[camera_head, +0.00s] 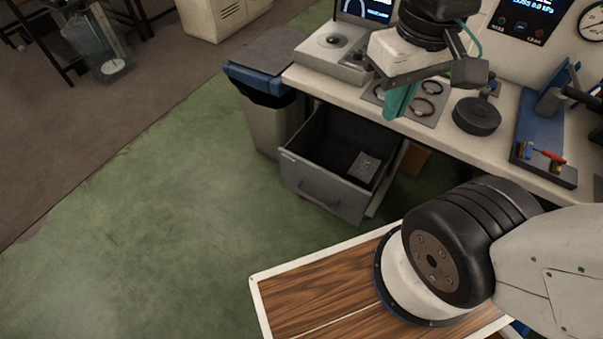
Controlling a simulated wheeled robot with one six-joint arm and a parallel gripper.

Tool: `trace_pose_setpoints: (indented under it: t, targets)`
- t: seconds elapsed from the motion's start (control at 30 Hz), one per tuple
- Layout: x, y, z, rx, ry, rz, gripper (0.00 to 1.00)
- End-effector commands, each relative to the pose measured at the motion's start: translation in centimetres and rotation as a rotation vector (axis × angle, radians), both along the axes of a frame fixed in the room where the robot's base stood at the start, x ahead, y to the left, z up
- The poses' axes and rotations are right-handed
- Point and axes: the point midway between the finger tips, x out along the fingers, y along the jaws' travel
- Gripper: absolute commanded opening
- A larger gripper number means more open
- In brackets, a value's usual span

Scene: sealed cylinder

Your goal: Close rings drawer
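The grey drawer (322,192) under the workbench stands pulled out, with its front panel facing the lower left. Its inside is dark, and a small grey box (364,167) with a marking on top lies in it towards the right. I cannot read a label that names it the rings drawer. My gripper (400,102), with teal fingers pointing down, is above and to the right of the drawer, in front of the bench top and apart from the drawer front. The fingers overlap in this view, so their gap is hidden.
The bench top (318,82) carries a plate with several rings (431,87), a dark round part (476,116) and a blue stand (540,120). A grey bin (268,122) stands left of the drawer. Green floor (170,210) is clear in front. My arm fills the lower right.

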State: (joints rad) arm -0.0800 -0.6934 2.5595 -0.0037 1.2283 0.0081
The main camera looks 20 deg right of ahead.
Motion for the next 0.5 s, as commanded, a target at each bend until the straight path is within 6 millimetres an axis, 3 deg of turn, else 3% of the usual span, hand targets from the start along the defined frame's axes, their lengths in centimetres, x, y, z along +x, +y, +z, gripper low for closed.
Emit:
trace_pose_setpoints:
  t: [0.1,0.5]
  targets:
    - [1.0,1.8,-2.0,-0.024,0.118,0.097,0.00]
    - [5.6,5.9,-9.7,-0.325,0.418,0.515,0.00]
